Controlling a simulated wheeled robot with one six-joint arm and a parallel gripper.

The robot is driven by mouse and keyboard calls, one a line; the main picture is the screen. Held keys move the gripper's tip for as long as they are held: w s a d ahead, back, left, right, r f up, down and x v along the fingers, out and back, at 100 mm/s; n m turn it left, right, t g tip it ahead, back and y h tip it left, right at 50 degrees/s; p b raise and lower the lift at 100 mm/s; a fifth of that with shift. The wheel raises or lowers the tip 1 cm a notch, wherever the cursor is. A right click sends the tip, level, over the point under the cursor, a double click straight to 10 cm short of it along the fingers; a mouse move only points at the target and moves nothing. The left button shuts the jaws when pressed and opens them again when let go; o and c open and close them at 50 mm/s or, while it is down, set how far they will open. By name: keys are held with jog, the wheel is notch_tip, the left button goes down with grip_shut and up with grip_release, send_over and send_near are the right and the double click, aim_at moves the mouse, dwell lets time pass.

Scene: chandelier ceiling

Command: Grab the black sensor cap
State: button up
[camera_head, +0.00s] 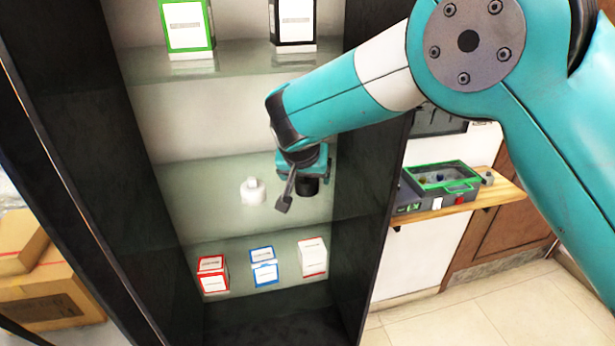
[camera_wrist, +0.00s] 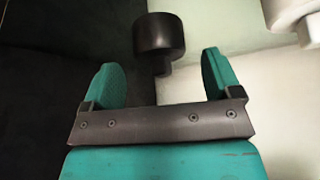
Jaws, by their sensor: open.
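The black sensor cap (camera_wrist: 159,36) shows in the wrist view as a short, wide black cylinder with a narrower stub. It lies ahead of my open gripper (camera_wrist: 160,75), a little beyond the fingertips and roughly centred between them. In the head view the black cap (camera_head: 307,187) stands on the middle glass shelf, partly hidden behind my gripper (camera_head: 284,204). A white cap (camera_head: 253,191) of similar shape stands on the same shelf to the left; part of it shows in the wrist view (camera_wrist: 290,12).
The cabinet's dark side walls (camera_head: 365,200) flank the shelf closely. Small boxes (camera_head: 213,275) stand on the shelf below, and a green box (camera_head: 187,25) and a black box (camera_head: 294,22) above. A grey case (camera_head: 440,187) sits on a wooden ledge to the right.

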aim_at(307, 179)
jog(key=p+x, duration=0.1)
jog(key=x, duration=0.2)
jog(key=shift+w+f, duration=0.15)
jog(key=shift+c, duration=0.5)
jog(key=c, duration=0.9)
